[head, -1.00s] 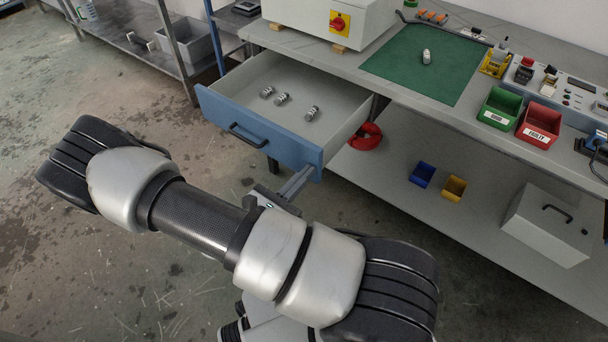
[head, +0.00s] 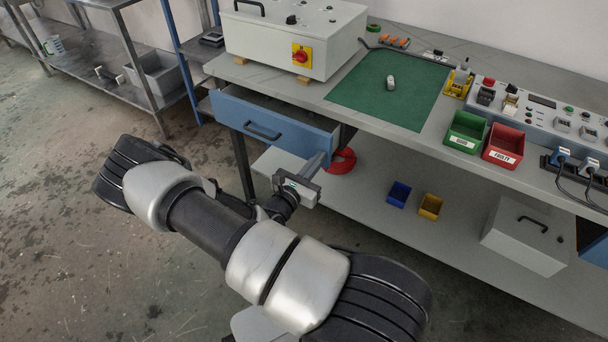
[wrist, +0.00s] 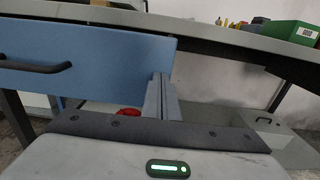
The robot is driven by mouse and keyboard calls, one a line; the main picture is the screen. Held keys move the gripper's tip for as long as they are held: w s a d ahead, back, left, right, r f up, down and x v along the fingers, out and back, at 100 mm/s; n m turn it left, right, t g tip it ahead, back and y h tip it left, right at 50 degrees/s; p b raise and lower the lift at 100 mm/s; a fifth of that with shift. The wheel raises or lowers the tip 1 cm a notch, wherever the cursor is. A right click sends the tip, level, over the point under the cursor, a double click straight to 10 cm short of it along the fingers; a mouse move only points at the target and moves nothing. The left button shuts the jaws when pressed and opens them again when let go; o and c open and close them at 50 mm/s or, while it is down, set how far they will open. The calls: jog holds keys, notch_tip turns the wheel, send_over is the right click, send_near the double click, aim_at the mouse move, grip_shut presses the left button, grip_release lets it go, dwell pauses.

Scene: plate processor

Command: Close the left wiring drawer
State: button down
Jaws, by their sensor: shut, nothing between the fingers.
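The left wiring drawer (head: 272,131) has a blue front with a black handle and shows under the bench's left end in the head view. It stands slightly open, with a narrow strip of its inside visible behind the front. In the wrist view the drawer front (wrist: 100,60) fills the upper left, with its handle (wrist: 35,66). My gripper (head: 316,165) is shut and empty, with its fingers at the lower right end of the drawer front. It looks close to or touching the front; exact contact cannot be told. In the wrist view the fingers (wrist: 161,98) point toward the front's right edge.
The bench top (head: 300,88) carries a grey control box (head: 270,40), a green mat (head: 365,85), a green bin (head: 465,131) and a red bin (head: 503,146). The lower shelf (head: 370,205) holds a red coil (head: 342,160), small bins and a grey case (head: 525,237). Floor at left is free.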

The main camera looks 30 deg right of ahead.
jog(key=x, duration=0.7)
jog(key=shift+w+d, duration=0.1)
jog(key=shift+d, duration=0.05)
jog(key=shift+w+d+r, duration=0.1)
jog(key=shift+r, duration=0.1)
